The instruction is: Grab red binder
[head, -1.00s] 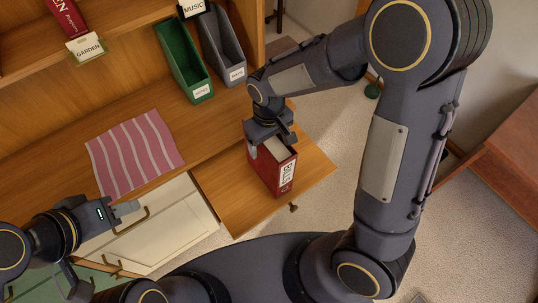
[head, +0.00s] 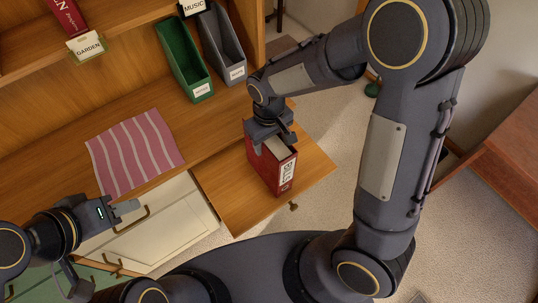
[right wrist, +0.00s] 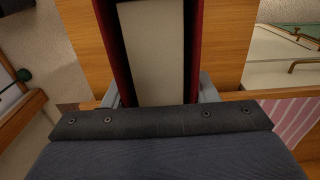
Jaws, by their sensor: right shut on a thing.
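The red binder (head: 285,175) stands upright on the pulled-out wooden board (head: 230,205), its white-labelled spine facing the front. My right gripper (head: 268,143) reaches down over its top and is shut on it. In the right wrist view the fingers (right wrist: 160,92) sit on both sides of the binder (right wrist: 196,40), with its pale pages between the red covers. The binder's base looks to be on the board or very close to it; I cannot tell which. My left gripper (head: 122,210) is at the lower left, away from the binder; its opening is unclear.
A green file holder (head: 181,58) and a grey one (head: 221,48) stand on the desk behind. A pink striped cloth (head: 134,153) lies to the left. A red book (head: 68,16) is on the upper shelf. A reddish-brown wooden piece (head: 510,150) stands at the right.

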